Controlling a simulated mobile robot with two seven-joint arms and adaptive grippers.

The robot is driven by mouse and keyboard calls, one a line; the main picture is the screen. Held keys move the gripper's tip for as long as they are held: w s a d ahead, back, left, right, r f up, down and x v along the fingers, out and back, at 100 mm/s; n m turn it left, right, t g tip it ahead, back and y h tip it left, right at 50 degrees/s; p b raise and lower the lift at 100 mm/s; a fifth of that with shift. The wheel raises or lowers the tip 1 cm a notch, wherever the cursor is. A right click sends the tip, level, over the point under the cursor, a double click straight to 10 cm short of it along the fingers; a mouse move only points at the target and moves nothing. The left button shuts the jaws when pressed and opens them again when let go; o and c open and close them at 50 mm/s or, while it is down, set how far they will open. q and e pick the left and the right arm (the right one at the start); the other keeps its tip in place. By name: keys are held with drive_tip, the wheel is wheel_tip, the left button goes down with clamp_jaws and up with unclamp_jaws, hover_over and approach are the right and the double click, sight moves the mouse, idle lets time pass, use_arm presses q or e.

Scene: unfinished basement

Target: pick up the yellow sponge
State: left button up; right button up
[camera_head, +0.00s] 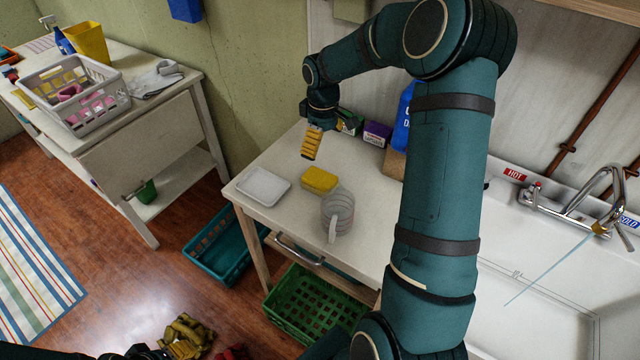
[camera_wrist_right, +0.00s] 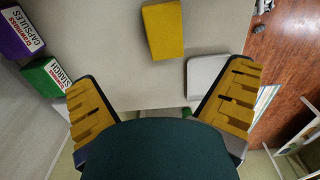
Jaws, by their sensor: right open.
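The yellow sponge (camera_head: 319,180) lies flat on the white table (camera_head: 262,215), between a white tray and a grey ribbed jug. My right gripper (camera_head: 312,143) hangs above the table, behind the sponge and apart from it. In the right wrist view the sponge (camera_wrist_right: 163,30) lies beyond the spread yellow fingers of this gripper (camera_wrist_right: 160,95), with nothing between them. My left gripper (camera_head: 185,338) shows partly at the bottom edge of the head view, low over the floor; its jaw opening is unclear.
The white tray (camera_head: 263,187) is left of the sponge and the jug (camera_head: 337,212) in front of it. Purple (camera_head: 376,134) and green (camera_wrist_right: 48,78) boxes stand at the back. A sink (camera_head: 540,290) is at right. Crates (camera_head: 318,305) sit below.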

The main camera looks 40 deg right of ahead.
sight(320, 176)
wheel_tip(320, 176, down, 9)
drive_tip(key=shift+a+f+b, duration=0.15)
drive_tip(key=shift+b, duration=0.55)
drive_tip(key=shift+w+a+f+b, duration=0.1)
drive_tip(key=shift+a+f+b, duration=0.1)
drive_tip(key=shift+f, duration=1.15)
drive_tip(key=shift+a+f+b, duration=0.1)
drive_tip(key=shift+f+b, duration=0.1)
drive_tip(key=shift+f, duration=1.1)
use_arm(q)
drive_tip(key=f, duration=0.3)
drive_tip(key=shift+s, duration=0.35)
use_arm(e)
drive_tip(key=c, duration=1.2)
